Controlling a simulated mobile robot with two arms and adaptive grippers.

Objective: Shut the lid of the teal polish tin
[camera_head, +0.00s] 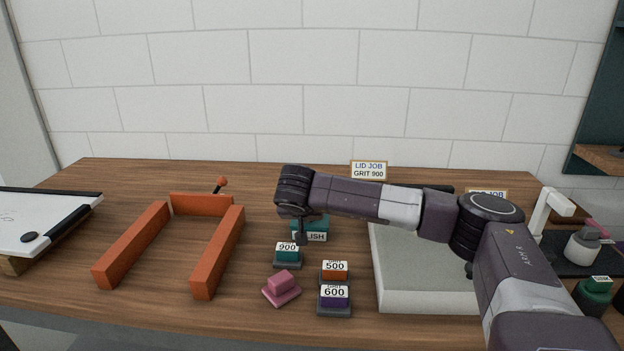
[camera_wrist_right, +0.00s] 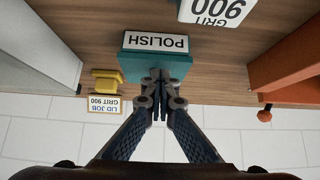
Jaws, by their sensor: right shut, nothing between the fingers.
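The teal polish tin (camera_head: 321,220) stands on the bench left of the grey slab, with a white POLISH label on its front. In the right wrist view the tin (camera_wrist_right: 135,66) shows a flat teal surface behind its label (camera_wrist_right: 156,42). That surface looks level, but I cannot tell whether the lid is fully down. My right gripper (camera_head: 302,241) reaches over from the right and points down at the tin. Its fingers (camera_wrist_right: 160,76) are shut and empty, at or just above the teal surface; contact is unclear. They partly hide the tin. My left gripper is out of view.
A teal 900 block (camera_head: 288,255), a pink block (camera_head: 282,287), and the 500 (camera_head: 335,270) and 600 (camera_head: 334,298) blocks stand in front. An orange frame (camera_head: 225,255) is left, a grey slab (camera_head: 425,298) right. A LID JOB sign (camera_head: 369,170) stands behind.

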